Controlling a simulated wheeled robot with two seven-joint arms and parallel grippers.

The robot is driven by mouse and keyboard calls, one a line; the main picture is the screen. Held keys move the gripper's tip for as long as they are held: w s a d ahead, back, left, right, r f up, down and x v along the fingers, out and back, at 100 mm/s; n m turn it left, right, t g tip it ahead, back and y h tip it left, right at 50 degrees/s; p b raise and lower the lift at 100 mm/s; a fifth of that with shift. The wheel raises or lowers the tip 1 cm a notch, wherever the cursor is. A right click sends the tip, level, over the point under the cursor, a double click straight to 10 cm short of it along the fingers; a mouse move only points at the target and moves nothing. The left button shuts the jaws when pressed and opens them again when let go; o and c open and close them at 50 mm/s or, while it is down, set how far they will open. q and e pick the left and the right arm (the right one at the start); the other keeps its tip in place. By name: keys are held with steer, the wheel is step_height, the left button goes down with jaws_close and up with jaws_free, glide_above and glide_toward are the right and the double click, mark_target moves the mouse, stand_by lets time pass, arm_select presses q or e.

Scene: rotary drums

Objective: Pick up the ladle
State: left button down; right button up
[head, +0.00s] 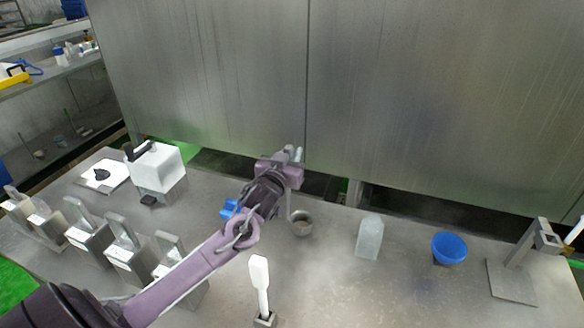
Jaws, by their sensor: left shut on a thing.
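The ladle (302,224) is a small grey metal cup with a thin upright handle, in the middle of the head view. Its cup is at or just above the metal table; I cannot tell if it touches. My left gripper (293,155) is over the ladle, shut on the upper part of its handle. The gripper and wrist hide part of the handle. My right gripper is not in view.
On the metal table (330,290) are a white spatula (260,285), a translucent bottle (369,238), a blue cup (449,248) and a metal stand (515,280) at right. Several metal blocks and a white box (158,168) stand left. Metal panels (430,100) rise behind.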

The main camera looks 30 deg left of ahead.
arm_select(q)
step_height(320, 180, up, 19)
steer(key=b, duration=0.2)
steer(key=shift+r, duration=0.2)
